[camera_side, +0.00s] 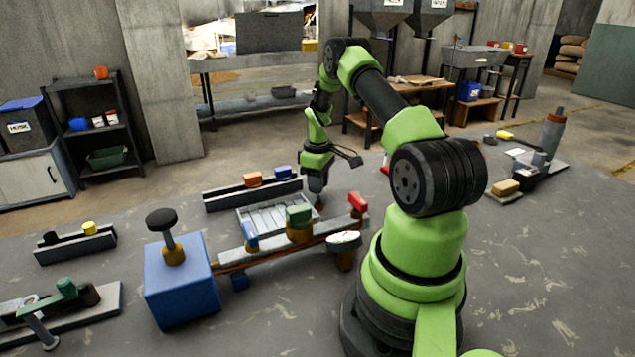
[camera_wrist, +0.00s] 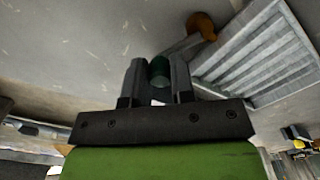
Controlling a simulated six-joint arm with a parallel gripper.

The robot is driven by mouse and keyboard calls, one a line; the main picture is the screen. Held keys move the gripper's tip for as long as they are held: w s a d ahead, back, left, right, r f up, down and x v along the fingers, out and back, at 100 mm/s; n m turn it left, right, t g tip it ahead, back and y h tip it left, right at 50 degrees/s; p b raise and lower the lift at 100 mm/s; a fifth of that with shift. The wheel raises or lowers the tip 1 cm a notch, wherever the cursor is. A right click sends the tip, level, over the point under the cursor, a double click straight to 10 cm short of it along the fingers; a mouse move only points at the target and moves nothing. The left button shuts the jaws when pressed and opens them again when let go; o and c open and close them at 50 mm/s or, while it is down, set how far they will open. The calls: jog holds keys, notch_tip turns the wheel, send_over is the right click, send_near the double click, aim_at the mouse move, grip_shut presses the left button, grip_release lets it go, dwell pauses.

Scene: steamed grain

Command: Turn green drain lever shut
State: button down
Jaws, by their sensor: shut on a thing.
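In the side view my gripper (camera_side: 318,195) points down beside the grey ribbed tray (camera_side: 275,215), behind the rail with coloured blocks. In the wrist view my gripper (camera_wrist: 158,72) is shut on a dark green round grip (camera_wrist: 158,66), which sits between the two fingers. A grey bar (camera_wrist: 183,47) runs from near this grip to an orange-brown hub (camera_wrist: 203,25); together they look like the green drain lever. The fingers hide part of the grip. In the side view I cannot make out the grip at the fingertips.
A green block (camera_side: 298,214) on a brown base, a blue block (camera_side: 250,235) and a red block (camera_side: 357,203) line the rail. A blue box (camera_side: 180,280) with a black knob stands left. Another green-handled fitting (camera_side: 66,288) lies far left. The ribbed tray (camera_wrist: 255,60) is close right.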

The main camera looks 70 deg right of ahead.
jog(key=m, duration=0.1)
jog(key=s+m, duration=0.1)
jog(key=m, duration=0.1)
jog(key=shift+s+d, duration=0.15)
jog(key=shift+d, duration=0.05)
jog(key=m, duration=0.1)
jog(key=s+m, duration=0.1)
jog(key=m, duration=0.2)
jog(key=shift+s+a, duration=0.1)
jog(key=shift+s, duration=0.15)
jog(key=m, duration=0.2)
jog(key=s+m, duration=0.1)
jog(key=shift+s+a+m, duration=0.1)
jog(key=shift+a+m, duration=0.15)
jog(key=shift+m, duration=0.05)
jog(key=shift+s+a+m, duration=0.2)
jog(key=shift+s+m, duration=0.05)
jog(key=shift+m, duration=0.5)
jog(key=shift+s+a+m, duration=0.2)
jog(key=shift+s+m, duration=0.05)
jog(key=shift+m, duration=0.5)
jog(key=c, duration=1)
grip_release()
jog(key=shift+o, duration=0.2)
jog(key=shift+r, duration=0.1)
notch_tip(320, 180, up, 10)
